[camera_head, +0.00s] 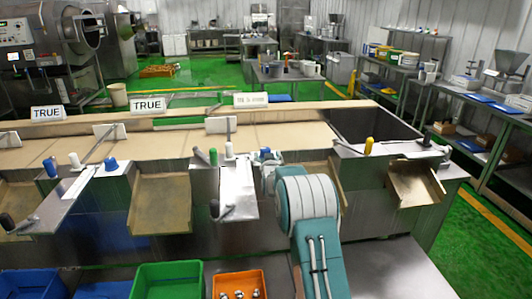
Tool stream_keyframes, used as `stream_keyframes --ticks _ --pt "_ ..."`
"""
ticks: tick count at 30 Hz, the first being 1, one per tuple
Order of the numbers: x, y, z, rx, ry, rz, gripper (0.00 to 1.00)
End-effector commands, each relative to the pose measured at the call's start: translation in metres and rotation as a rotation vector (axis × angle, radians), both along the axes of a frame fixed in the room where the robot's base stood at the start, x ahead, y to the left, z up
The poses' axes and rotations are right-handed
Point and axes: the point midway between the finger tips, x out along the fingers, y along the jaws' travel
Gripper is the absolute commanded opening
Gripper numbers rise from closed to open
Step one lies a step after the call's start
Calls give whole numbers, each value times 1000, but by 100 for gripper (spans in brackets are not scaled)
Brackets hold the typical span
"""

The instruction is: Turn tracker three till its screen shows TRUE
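Three white screens stand along the back ledge of the conveyor bench. The left screen (47,113) and the middle screen (147,104) read TRUE. The right screen (250,99), third from the left, shows smaller, longer text that I cannot read clearly; it does not look like TRUE. My teal and white arm reaches up from the bottom, right of centre. My gripper (266,163) is small and mostly hidden behind the arm, at the bench's front edge, just right of a metal panel with a green-topped and a white-topped handle (229,152). Its fingers cannot be made out.
A metal chute (414,182) and a yellow-topped handle (369,146) are at the right. A dark opening (375,128) lies behind them. Blue, green (167,281) and orange (238,285) bins stand below; the orange one holds metal balls. Black-knobbed levers stick out in front.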

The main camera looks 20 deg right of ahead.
Motion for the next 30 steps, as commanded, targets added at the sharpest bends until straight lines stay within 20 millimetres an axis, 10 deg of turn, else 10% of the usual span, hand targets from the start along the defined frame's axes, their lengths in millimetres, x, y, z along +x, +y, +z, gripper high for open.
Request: stream_keyframes --ticks 17,23,30 --pt "22 -7 0 0 0 0 95" --pt "22 -7 0 0 0 0 15" --pt "22 -7 0 0 0 2 12"
